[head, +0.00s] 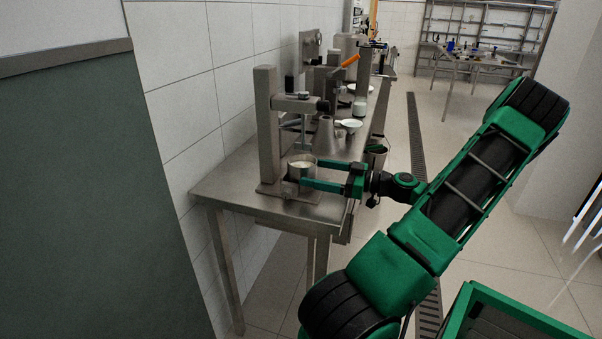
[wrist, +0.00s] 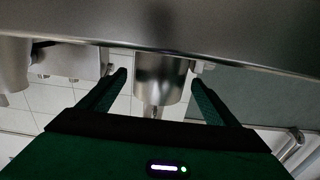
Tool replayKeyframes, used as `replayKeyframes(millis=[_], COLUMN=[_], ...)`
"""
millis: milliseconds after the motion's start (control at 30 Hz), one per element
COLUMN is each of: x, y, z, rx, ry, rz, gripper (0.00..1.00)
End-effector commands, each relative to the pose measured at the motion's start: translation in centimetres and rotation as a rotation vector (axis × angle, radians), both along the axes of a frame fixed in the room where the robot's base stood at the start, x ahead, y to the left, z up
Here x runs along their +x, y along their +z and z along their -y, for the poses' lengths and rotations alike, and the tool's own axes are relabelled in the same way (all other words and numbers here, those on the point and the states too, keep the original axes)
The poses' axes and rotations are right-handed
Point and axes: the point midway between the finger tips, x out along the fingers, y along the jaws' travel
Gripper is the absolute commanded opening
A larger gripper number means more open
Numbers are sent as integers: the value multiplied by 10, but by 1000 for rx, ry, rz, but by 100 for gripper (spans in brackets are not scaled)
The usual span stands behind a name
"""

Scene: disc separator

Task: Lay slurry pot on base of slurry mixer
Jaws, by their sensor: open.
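The slurry mixer (head: 266,125) is a grey metal column with a side arm, standing on a flat base plate (head: 273,190) at the near end of the steel bench. The slurry pot (head: 300,171), a small metal cylinder with pale contents, appears upright on this base, below the mixer's arm. My gripper (head: 311,174) is open, with its green fingers reaching in from the right, one on either side of the pot. In the wrist view, the pot (wrist: 162,76) is between the two spread fingers, with a visible gap on each side. Its contact with the base is partly hidden.
The steel bench (head: 228,188) stands along the tiled wall. Behind the mixer are a metal cone (head: 326,135), a white jar (head: 360,107) and an orange-handled device (head: 350,61). A dark grey panel (head: 90,190) fills the left. Open floor lies right of the bench.

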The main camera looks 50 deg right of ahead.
Motion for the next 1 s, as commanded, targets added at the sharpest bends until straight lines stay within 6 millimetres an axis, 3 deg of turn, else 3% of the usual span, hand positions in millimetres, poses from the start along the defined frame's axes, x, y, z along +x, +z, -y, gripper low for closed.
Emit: replayKeyframes(millis=[200, 400, 1000], x=[-40, -63, -69], y=[0, 0, 0], z=[17, 26, 28], rx=[-2, 0, 0], ry=[-3, -1, 1], rz=[-1, -1, -1], gripper=[84, 84, 84])
